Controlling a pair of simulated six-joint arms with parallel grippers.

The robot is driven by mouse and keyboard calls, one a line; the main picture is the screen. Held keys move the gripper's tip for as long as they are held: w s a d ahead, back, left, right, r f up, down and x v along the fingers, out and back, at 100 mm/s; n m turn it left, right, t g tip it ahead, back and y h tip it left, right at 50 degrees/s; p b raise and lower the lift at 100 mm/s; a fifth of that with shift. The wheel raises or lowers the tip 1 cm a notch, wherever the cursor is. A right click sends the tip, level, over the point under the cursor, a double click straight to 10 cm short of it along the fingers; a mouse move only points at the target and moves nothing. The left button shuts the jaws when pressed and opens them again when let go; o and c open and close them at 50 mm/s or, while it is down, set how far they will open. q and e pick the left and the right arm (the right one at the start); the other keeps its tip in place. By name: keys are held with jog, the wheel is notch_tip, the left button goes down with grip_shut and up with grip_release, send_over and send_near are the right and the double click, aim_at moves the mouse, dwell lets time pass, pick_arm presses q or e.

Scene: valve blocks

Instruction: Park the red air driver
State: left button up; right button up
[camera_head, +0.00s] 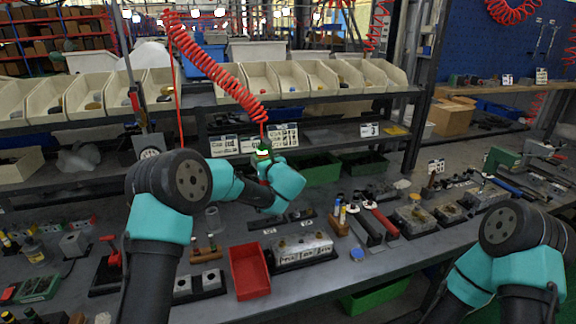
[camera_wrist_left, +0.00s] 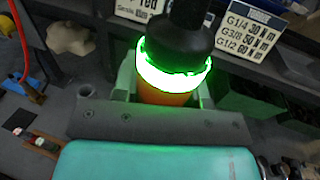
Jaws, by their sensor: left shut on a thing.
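The air driver hangs upright on a red coiled hose (camera_head: 215,62) in the head view. Its green-lit ring (camera_head: 263,153) shows just above my left gripper (camera_head: 268,172). In the left wrist view the driver (camera_wrist_left: 165,98) has an orange-red body, a glowing green ring and a black top. My left gripper is shut on it, with jaws on both sides of the body.
Printed label cards (camera_head: 282,135) stand on the shelf edge behind the driver. Valve blocks (camera_head: 303,250), a red tray (camera_head: 249,271) and red-handled tools (camera_head: 385,223) are on the bench below. Beige bins (camera_head: 290,80) line the shelf above. A green crate (camera_head: 320,170) sits under the shelf.

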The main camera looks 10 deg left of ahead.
pick_arm(q)
jog(key=a+n+g+y, duration=0.3)
jog(key=a, duration=2)
jog(key=shift+g, duration=0.3)
